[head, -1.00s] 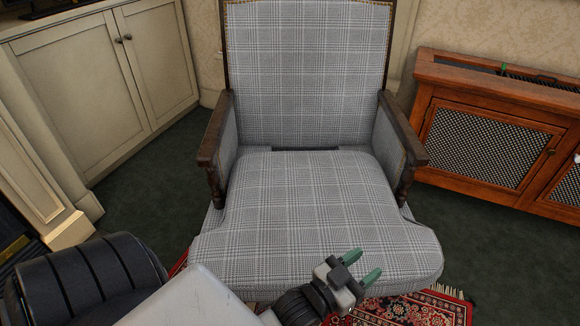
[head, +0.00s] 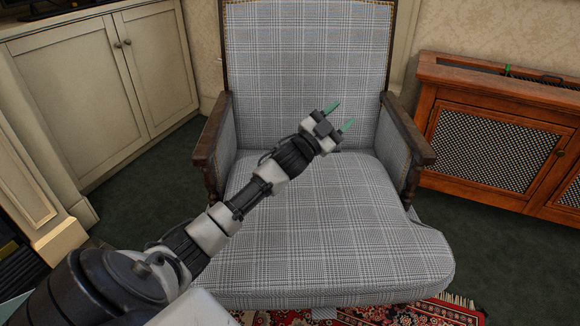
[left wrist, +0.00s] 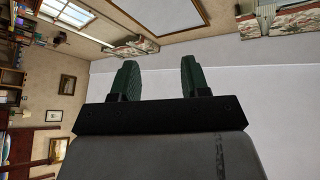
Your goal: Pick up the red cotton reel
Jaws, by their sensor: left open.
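I see no red cotton reel in either view. My left gripper (head: 340,115) is open and empty, raised in front of the backrest of a grey checked armchair (head: 330,240). In the left wrist view its two green fingers (left wrist: 158,64) stand apart with nothing between them. My left arm hides part of the seat and the lower backrest. My right gripper is not in view.
A wooden cabinet (head: 480,150) with mesh doors stands at the right, with a small green thing (head: 507,69) on top. A cream cupboard (head: 100,90) stands at the left. A red patterned rug (head: 400,313) lies below the chair; dark green carpet surrounds it.

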